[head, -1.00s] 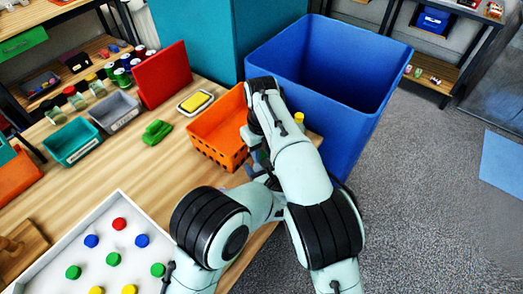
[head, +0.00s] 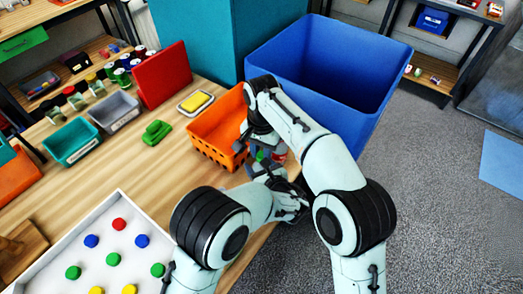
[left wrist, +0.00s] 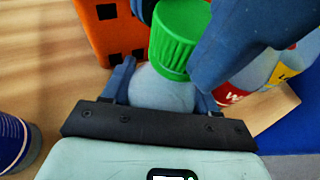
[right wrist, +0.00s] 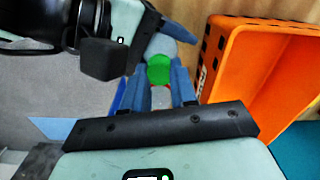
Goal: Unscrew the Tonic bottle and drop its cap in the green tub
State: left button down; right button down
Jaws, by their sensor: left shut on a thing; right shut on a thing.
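The bottle (left wrist: 160,88) has a pale grey-blue body and a ribbed green cap (left wrist: 178,40); no label on it is readable. My left gripper (left wrist: 163,92) is shut around the body. My right gripper (right wrist: 157,85) is shut on the green cap, which also shows between its fingers in the right wrist view (right wrist: 158,70). The cap sits on the bottle's top. In the head view the green cap (head: 262,156) is partly hidden by my grippers. A teal-green labelled tub (head: 72,143) stands on the table at the left; its label is too small to read.
An orange crate (head: 204,137) stands close beside my grippers. A large blue bin (head: 340,110) is behind. A grey tub (head: 115,111), green object (head: 157,131) and white tray (head: 120,205) are on the table.

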jog(key=n, duration=2.9)
jog(key=shift+r, duration=0.1)
jog(key=shift+r, duration=0.1)
jog(key=shift+r, duration=1)
